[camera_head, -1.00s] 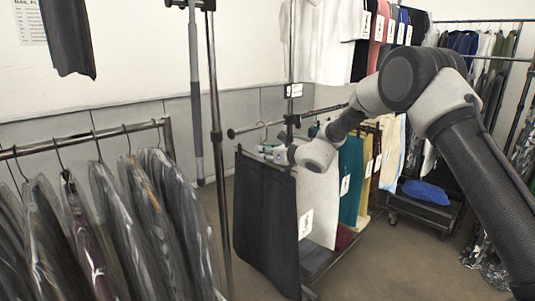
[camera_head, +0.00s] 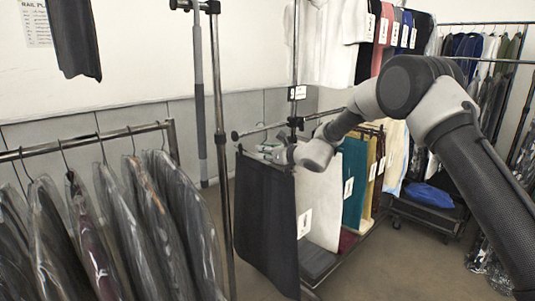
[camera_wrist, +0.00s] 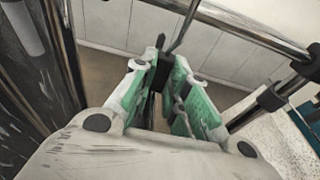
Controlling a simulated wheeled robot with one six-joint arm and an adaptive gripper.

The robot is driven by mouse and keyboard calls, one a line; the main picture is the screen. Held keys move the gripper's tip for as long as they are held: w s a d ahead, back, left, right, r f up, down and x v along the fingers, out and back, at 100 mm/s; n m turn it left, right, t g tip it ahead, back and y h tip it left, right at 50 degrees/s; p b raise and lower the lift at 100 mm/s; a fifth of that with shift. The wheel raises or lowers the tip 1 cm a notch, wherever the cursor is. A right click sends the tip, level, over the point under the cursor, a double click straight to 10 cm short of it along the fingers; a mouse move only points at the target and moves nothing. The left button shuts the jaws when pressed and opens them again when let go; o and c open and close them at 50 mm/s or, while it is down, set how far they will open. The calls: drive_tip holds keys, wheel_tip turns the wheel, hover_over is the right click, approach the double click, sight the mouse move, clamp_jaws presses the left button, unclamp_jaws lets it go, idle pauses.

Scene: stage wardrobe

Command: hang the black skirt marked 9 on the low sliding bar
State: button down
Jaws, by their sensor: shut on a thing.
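The black skirt (camera_head: 266,225) hangs upright below my gripper (camera_head: 270,151) in the head view. No number shows on its visible side. In the wrist view my gripper (camera_wrist: 160,78) has its green-lined fingers closed around the dark hanger hook (camera_wrist: 184,28), whose stem rises between the fingertips. The low sliding bar (camera_head: 262,129) runs just above and behind the skirt; in the wrist view the bar (camera_wrist: 235,27) passes close to the hook. I cannot tell whether the hook is over the bar or beside it.
A white tagged garment (camera_head: 318,205) and a teal one (camera_head: 353,180) hang right behind the skirt. A small sign (camera_head: 297,92) is on the rack post. A rail of bagged clothes (camera_head: 150,215) stands at left. A blue cloth (camera_head: 428,195) lies on a low cart.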

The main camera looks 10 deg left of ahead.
sight(256, 155)
drive_tip(key=shift+r+x, duration=0.15)
drive_tip(key=shift+x, duration=0.7)
drive_tip(key=shift+r+x, duration=0.2)
drive_tip(key=shift+x, duration=0.65)
drive_tip(key=shift+r+x, duration=0.15)
drive_tip(key=shift+x, duration=0.7)
drive_tip(key=shift+w+a, duration=0.1)
drive_tip(key=shift+a, duration=0.05)
drive_tip(key=shift+f, duration=0.1)
drive_tip(key=shift+f, duration=0.75)
drive_tip(key=shift+f, duration=0.35)
drive_tip(key=shift+f, duration=0.45)
drive_tip(key=c, duration=1.3)
unclamp_jaws()
